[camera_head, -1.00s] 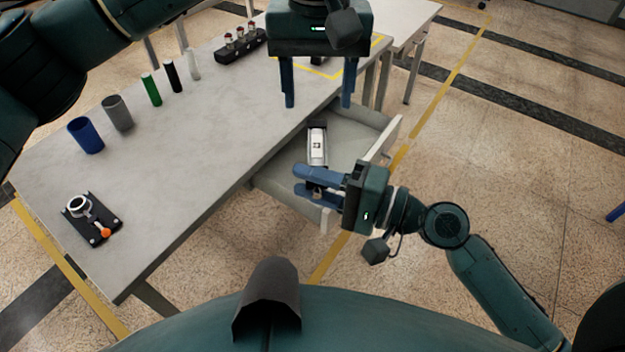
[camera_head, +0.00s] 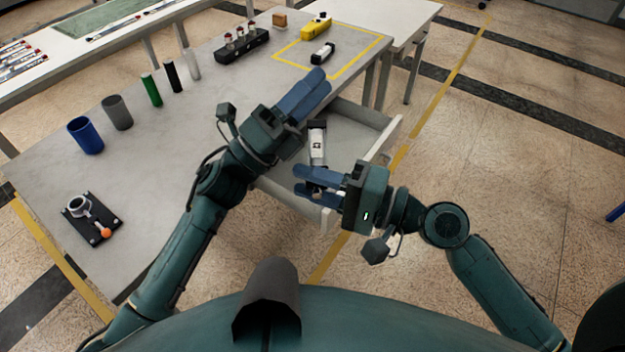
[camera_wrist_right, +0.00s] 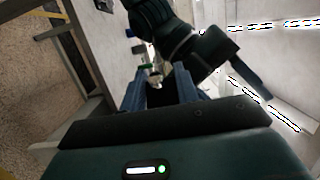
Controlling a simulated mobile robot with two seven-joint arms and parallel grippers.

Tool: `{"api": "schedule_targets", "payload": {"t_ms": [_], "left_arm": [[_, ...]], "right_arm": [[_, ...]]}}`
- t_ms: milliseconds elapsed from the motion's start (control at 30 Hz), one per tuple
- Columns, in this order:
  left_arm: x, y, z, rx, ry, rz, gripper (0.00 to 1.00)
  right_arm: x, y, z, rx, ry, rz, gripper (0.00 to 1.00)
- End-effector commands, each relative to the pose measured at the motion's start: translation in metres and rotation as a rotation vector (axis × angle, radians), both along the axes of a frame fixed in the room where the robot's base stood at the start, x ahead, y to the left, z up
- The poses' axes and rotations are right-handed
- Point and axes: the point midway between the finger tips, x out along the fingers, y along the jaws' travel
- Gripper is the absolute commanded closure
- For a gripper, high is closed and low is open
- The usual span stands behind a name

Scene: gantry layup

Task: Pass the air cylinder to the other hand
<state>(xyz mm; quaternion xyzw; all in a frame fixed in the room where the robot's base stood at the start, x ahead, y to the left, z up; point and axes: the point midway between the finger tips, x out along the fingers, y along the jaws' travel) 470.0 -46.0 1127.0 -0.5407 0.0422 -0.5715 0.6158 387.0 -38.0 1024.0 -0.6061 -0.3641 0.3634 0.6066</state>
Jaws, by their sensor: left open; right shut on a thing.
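The air cylinder (camera_head: 317,150), a white body with dark ends, is held by its near end in my right gripper (camera_head: 308,182). It points away from me and appears above the open drawer. The blue fingers hide its near end. In the right wrist view, the right gripper's fingers (camera_wrist_right: 160,92) stand on either side of a dark part. My left gripper (camera_head: 318,82) is open and empty, just beyond and left of the cylinder's far end, apart from it. The left arm fills the upper middle of the right wrist view.
An open drawer (camera_head: 388,137) sticks out from the grey table (camera_head: 200,130). A blue cup (camera_head: 86,136), a grey cup (camera_head: 117,113) and several upright rods stand at the left. A yellow-outlined area at the back holds a black-and-white part (camera_head: 322,53) and a yellow object (camera_head: 317,27).

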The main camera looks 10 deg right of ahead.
Motion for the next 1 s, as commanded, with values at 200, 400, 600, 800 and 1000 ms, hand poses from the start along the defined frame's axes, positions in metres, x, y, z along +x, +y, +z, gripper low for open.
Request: {"api": "schedule_targets", "payload": {"t_ms": [200,400,600,800,1000], "left_arm": [[0.01,0.071,-0.1,-0.295,0.663,0.105,0.44],[-0.02,0.123,-0.191,-0.579,1.171,0.184,0.44],[-0.079,0.161,-0.27,-0.878,1.608,0.275,0.44],[-0.137,0.182,-0.317,-1.114,1.896,0.362,0.44],[-0.164,0.189,-0.334,-1.22,2.011,0.406,0.44]], "right_arm": [[0.0,0.0,0.001,0.001,-0.003,-0.001,1.0],[0.0,0.0,0.001,0.001,-0.003,-0.001,1.0],[0.0,0.0,0.001,0.001,-0.003,-0.001,1.0],[0.0,0.0,0.001,0.001,-0.003,-0.001,1.0],[0.0,0.0,0.001,0.001,-0.003,-0.001,1.0]]}}
